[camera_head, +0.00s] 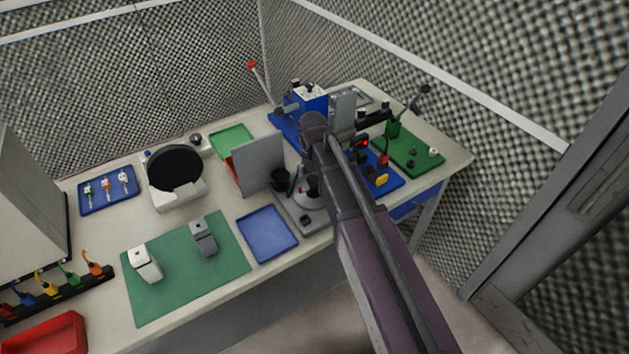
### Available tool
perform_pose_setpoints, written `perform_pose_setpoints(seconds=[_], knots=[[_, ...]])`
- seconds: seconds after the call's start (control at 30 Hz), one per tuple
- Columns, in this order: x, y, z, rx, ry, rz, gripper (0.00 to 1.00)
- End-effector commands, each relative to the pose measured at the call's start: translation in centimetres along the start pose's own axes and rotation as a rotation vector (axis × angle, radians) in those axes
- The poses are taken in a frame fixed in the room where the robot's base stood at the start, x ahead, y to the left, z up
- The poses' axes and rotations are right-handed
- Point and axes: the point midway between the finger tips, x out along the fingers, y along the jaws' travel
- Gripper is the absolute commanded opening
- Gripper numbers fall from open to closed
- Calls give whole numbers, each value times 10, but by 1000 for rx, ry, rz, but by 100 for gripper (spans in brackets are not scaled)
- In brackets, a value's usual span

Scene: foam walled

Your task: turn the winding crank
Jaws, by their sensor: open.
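A green winder-like stand (394,129) with a black crank arm and knob (426,89) stands on a green board (412,152) at the right end of the bench. I take this for the winding crank; its arm slants up to the right. My arm reaches up from the bottom right, left of the crank and apart from it in the picture. I cannot make out my gripper; my own arm links seem to hide it. No contact with the crank shows.
A blue machine (306,102) with a red-knobbed lever (252,65) stands behind my arm. A blue board (386,188) with small parts lies before the crank. A grey upright panel (259,164), blue tray (267,233) and green mat (180,285) with two watches lie left.

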Motion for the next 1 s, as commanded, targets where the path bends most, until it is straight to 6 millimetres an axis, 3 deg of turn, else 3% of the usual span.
perform_pose_setpoints(seconds=[0.43, 0.47, 0.7, 0.73, 1.0], knots=[[3, 0, 0, 0, 0, 0, 90], [3, 0, 0, 0, 0, 0, 84], [3, 0, 0, -1, 0, 0, 13], [3, 0, 0, -1, 0, 0, 8], [4, -1, 0, 4, 0, -2, 8]])
